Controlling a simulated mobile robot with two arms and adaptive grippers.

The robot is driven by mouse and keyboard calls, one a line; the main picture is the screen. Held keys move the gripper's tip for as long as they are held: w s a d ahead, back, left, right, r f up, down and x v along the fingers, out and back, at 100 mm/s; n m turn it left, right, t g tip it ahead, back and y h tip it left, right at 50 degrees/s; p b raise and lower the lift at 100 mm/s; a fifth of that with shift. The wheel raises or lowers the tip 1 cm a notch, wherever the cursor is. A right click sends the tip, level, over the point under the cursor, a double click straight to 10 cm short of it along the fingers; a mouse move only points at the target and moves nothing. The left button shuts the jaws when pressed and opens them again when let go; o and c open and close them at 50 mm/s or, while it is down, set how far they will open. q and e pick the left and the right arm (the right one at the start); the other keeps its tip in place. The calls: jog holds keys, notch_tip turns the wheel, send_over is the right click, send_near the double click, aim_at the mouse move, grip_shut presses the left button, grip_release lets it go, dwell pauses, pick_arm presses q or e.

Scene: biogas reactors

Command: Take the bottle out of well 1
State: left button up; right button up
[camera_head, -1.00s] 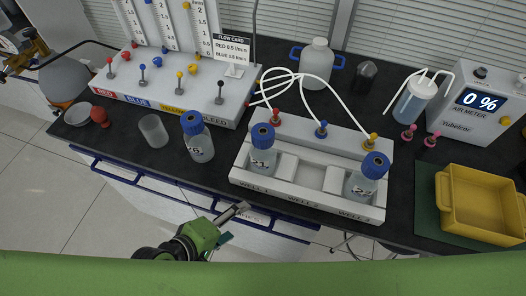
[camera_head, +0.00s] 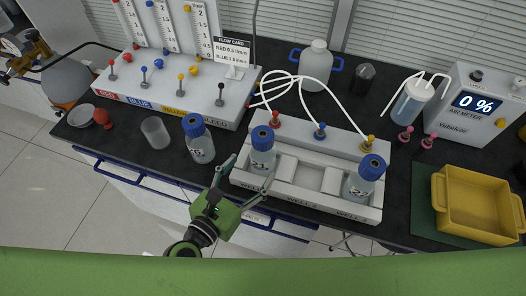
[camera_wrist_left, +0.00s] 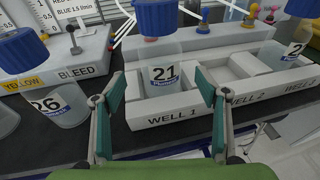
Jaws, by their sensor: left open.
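The bottle labelled 21 (camera_head: 262,158), clear with a blue cap, stands upright in well 1 at the left end of the white well block (camera_head: 300,200). It also shows in the left wrist view (camera_wrist_left: 162,72). My left gripper (camera_head: 247,174) is open and empty at the front of well 1. In the left wrist view its teal fingers (camera_wrist_left: 160,88) are spread to either side of the bottle, with the bottle beyond them; no contact shows. The WELL 1 label (camera_wrist_left: 172,115) is readable there. My right gripper is not in view.
Another blue-capped bottle (camera_head: 199,146) stands on the black bench left of the block. A bottle labelled 22 (camera_head: 362,185) sits in the right-end well; the middle well is empty. White tubes (camera_head: 300,78) arch behind. A yellow tray (camera_head: 440,210) stands at right.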

aim_at(263, 154)
pick_arm(q)
jog(key=p+x, duration=0.1)
jog(key=x, duration=0.6)
jog(key=shift+d+f, duration=0.1)
jog(key=c, duration=1.5)
